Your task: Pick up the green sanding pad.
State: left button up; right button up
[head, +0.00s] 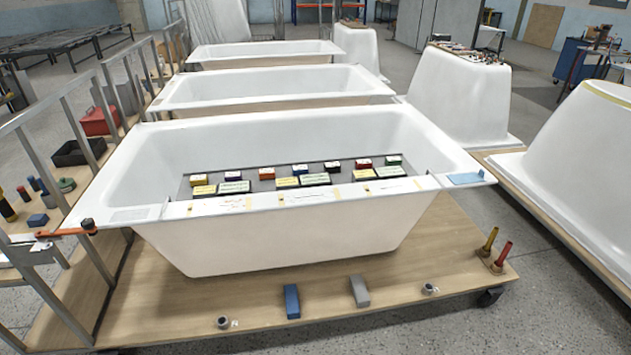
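Several small blocks lie in rows on a grey tray (262,185) inside the nearest white bathtub shell (285,240). Some have pale green tops: a wide one at the left (234,187), one in the middle (315,179) and one at the right (389,172). A small dark block with a whitish top (394,160) at the back right may also be green. A round dull green object (66,185) sits on the side shelf at the left. I cannot tell which of these is the green sanding pad. Neither of my grippers is in view.
The tub's front rim (330,195) stands before the tray. A blue sheet (466,178) lies on its right corner, an orange-handled tool (65,232) at its left corner. A blue block (291,301) and grey block (360,291) lie on the wooden base (430,255). Metal rails (82,145) stand left.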

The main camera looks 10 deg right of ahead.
aim_at(396, 160)
jog(key=i+l, duration=0.15)
jog(key=l, duration=0.2)
jog(key=i+l, duration=0.15)
jog(key=l, duration=0.15)
jog(key=i+l, duration=0.15)
jog(key=l, duration=0.2)
jog(key=i+l, duration=0.15)
jog(key=l, duration=0.15)
jog(key=u, duration=0.05)
